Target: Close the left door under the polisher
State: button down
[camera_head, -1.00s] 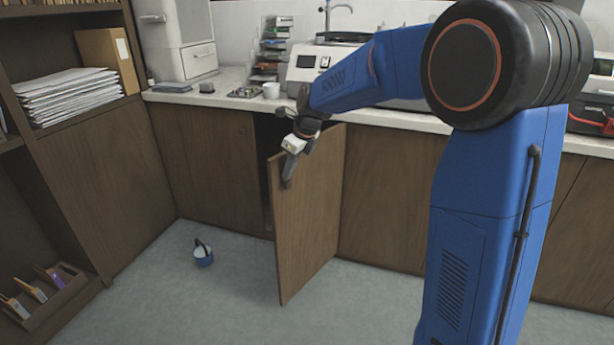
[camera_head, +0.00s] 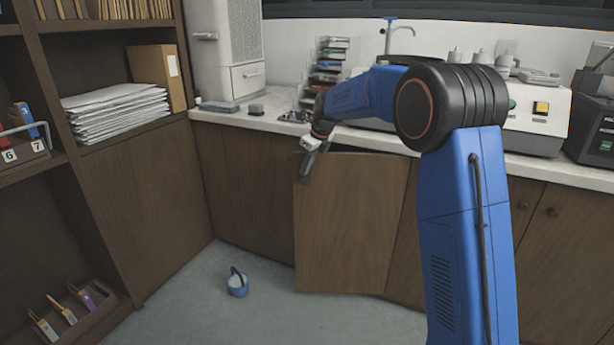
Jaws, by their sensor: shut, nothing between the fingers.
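The left door (camera_head: 350,225) is a brown wood panel under the counter, hinged on its right side. It stands ajar, with its left edge out from the cabinet front and a dark gap showing above its top edge. My gripper (camera_head: 306,164) is shut and empty at the door's upper left corner, on its outer face. It looks to be touching the door, but the exact contact is too small to tell. The polisher is largely hidden behind my blue arm, near the blue tap (camera_head: 390,35).
A shelf unit (camera_head: 150,200) with papers is at left. The counter (camera_head: 260,118) bears a white cabinet (camera_head: 225,50), a slide rack (camera_head: 328,68) and a white machine (camera_head: 540,118). Floor before the door is clear.

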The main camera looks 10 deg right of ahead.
jog(key=shift+w+d, duration=0.2)
jog(key=shift+w, duration=1)
jog(key=shift+w+d, duration=0.2)
jog(key=shift+w, duration=0.95)
